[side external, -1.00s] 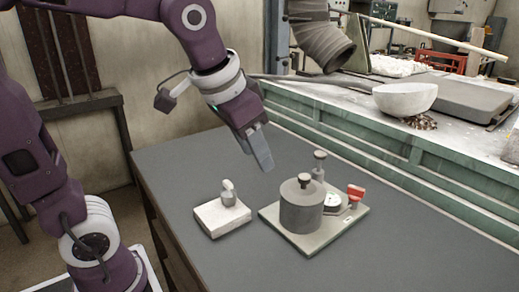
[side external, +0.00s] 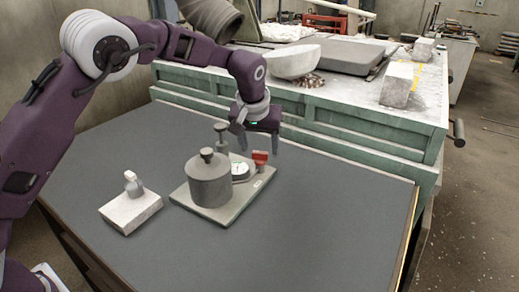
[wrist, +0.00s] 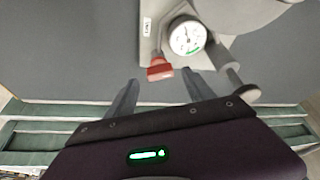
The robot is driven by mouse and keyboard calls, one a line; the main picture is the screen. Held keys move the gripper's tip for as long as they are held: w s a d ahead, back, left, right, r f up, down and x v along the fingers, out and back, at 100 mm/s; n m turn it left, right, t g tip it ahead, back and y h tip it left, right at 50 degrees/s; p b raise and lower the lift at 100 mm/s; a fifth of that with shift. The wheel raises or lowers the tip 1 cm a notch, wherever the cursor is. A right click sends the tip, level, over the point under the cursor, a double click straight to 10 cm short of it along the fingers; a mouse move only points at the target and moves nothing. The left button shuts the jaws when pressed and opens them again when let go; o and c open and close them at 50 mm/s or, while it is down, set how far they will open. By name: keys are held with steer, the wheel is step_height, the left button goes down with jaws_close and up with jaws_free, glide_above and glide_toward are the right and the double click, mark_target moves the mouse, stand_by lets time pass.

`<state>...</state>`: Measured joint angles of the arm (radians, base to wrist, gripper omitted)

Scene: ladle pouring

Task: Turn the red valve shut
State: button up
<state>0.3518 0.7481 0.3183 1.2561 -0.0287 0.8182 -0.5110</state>
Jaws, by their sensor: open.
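The red valve (side external: 260,156) is a small red handle at the right back of a flat base plate (side external: 228,212). It also shows in the wrist view (wrist: 159,68), ahead of and between the fingers. My gripper (side external: 260,147) points down over the valve with its fingers apart and empty. In the wrist view my gripper (wrist: 158,80) has one fingertip on each side of the red handle. Contact cannot be told. A round dial gauge (wrist: 187,36) sits beside the valve, and a grey lidded cylinder (side external: 208,184) stands on the same plate.
A grey post with a knob (side external: 221,130) rises behind the cylinder, close to my gripper. A pale block (side external: 128,212) with a small weight (side external: 133,187) sits left on the dark table (side external: 310,235). The table's right and front are clear. A green bench (side external: 370,140) stands behind.

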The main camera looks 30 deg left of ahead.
steer(key=shift+x, duration=1.1)
jaws_close()
steer(key=m, duration=0.2)
steer(key=m+h, duration=0.1)
steer(key=m, duration=0.1)
steer(key=shift+a+h, duration=0.1)
steer(key=shift+h, duration=0.2)
jaws_free()
steer(key=shift+s, duration=0.1)
